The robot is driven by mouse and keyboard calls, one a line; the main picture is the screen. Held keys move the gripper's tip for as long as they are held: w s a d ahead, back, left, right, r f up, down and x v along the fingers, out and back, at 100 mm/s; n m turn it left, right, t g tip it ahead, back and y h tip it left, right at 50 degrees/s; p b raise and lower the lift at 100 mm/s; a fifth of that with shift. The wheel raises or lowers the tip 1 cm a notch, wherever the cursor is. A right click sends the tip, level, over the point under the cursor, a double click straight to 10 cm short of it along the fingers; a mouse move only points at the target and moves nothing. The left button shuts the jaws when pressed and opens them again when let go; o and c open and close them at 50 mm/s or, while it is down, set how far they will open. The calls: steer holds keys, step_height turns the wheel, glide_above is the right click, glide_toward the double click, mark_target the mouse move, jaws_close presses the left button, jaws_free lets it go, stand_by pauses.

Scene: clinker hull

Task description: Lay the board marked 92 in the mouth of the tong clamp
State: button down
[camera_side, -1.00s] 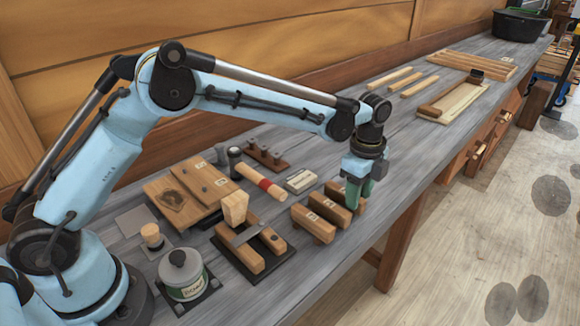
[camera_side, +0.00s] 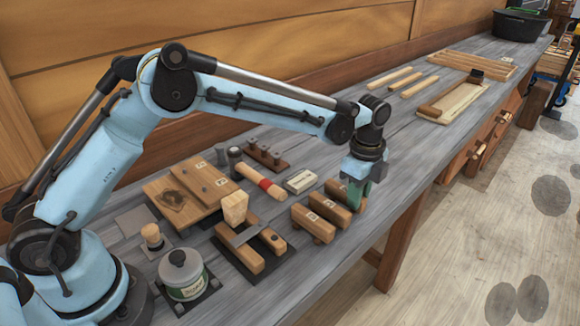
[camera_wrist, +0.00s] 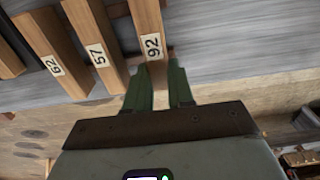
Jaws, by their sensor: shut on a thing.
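The board marked 92 (camera_wrist: 152,45) is a wooden bar with a white label. In the wrist view its near end lies between the green fingers of my gripper (camera_wrist: 160,80), which is shut on it. In the side view my gripper (camera_side: 356,193) is at the right end of this board (camera_side: 340,191), the furthest back of three in a row. I cannot tell any gap under it. The tong clamp (camera_side: 250,258), two wooden jaws with a metal bar across and a pale wedge (camera_side: 235,207) upright at its far end, stands left of the boards.
Boards marked 57 (camera_wrist: 98,55) and 62 (camera_wrist: 53,65) lie beside it. A lidded jar (camera_side: 183,277), a red-banded mallet (camera_side: 258,182), a pale block (camera_side: 300,180) and flat wooden boards (camera_side: 180,205) crowd the left. The bench front edge is close to my gripper.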

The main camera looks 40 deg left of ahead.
steer(key=shift+r, duration=2.75)
steer(key=shift+s, duration=0.1)
steer(key=shift+s+d+r, duration=0.15)
steer(key=shift+s+d, duration=0.05)
steer(key=shift+s, duration=0.1)
steer(key=s+d, duration=0.1)
steer(key=s, duration=2.1)
steer(key=shift+f, duration=2.85)
steer(key=shift+f, duration=0.3)
steer(key=c, duration=0.9)
jaws_free()
